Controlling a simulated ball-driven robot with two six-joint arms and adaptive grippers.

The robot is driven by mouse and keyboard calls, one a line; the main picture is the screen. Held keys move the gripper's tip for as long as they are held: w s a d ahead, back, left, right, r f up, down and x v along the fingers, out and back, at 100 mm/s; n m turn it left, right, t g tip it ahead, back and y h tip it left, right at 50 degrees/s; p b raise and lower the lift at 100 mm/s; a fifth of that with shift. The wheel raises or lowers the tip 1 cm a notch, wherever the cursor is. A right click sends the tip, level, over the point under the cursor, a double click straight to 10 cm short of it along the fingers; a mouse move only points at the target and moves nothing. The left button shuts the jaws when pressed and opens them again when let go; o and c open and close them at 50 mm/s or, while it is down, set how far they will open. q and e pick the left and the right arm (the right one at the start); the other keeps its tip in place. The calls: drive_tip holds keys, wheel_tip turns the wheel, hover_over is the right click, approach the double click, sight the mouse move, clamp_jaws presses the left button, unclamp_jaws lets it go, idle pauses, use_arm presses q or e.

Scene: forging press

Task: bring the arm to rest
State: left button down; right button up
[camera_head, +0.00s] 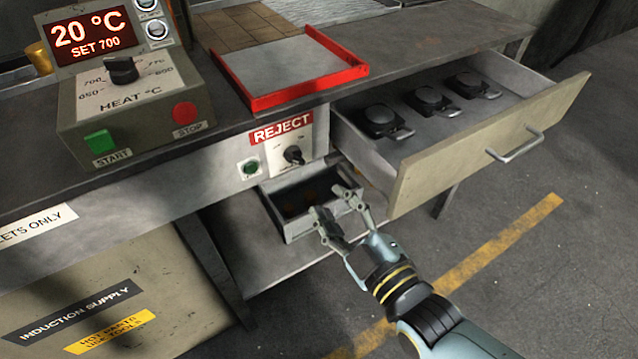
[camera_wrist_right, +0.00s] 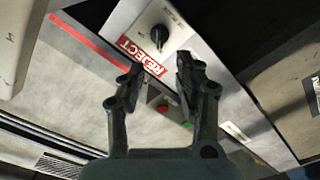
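My right gripper (camera_head: 335,207) is open and empty, with its two fingers spread apart. It hangs in front of the bench, near the small grey reject bin (camera_head: 297,232) under the REJECT panel (camera_head: 291,152). In the right wrist view the open fingers (camera_wrist_right: 155,85) show with nothing between them, and the REJECT label (camera_wrist_right: 141,55) lies beyond them. I cannot tell whether the fingers touch the bin. My left gripper is out of view.
An open drawer (camera_head: 538,128) with several dark round parts juts out just right of my right gripper. A red-edged tray (camera_head: 310,85) and a heat control box (camera_head: 135,115) stand on the bench. The floor (camera_head: 540,270) at the right is clear.

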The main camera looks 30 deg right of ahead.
drive_tip(key=shift+s, duration=0.7)
drive_tip(key=s+d+f+m+g, duration=0.1)
drive_tip(key=s+d+f+g, duration=0.15)
drive_tip(key=f, duration=0.55)
drive_tip(key=s+d+f+g, duration=0.1)
drive_tip(key=s+f+g, duration=0.2)
drive_tip(key=f, duration=0.4)
drive_tip(key=s+d+f+m+g, duration=0.1)
drive_tip(key=s+d+f+g, duration=0.15)
drive_tip(key=f, duration=0.55)
drive_tip(key=s+d+f+m+g, duration=0.2)
drive_tip(key=s+f+m+g, duration=0.1)
drive_tip(key=s, duration=0.9)
drive_tip(key=s+d+f+m+g, duration=0.2)
drive_tip(key=s+f+m+g, duration=0.2)
drive_tip(key=s, duration=0.8)
wheel_tip(320, 180, down, 4)
drive_tip(key=shift+s+f+g+h, duration=0.2)
drive_tip(key=shift+g+h, duration=0.2)
drive_tip(key=shift+g, duration=0.7)
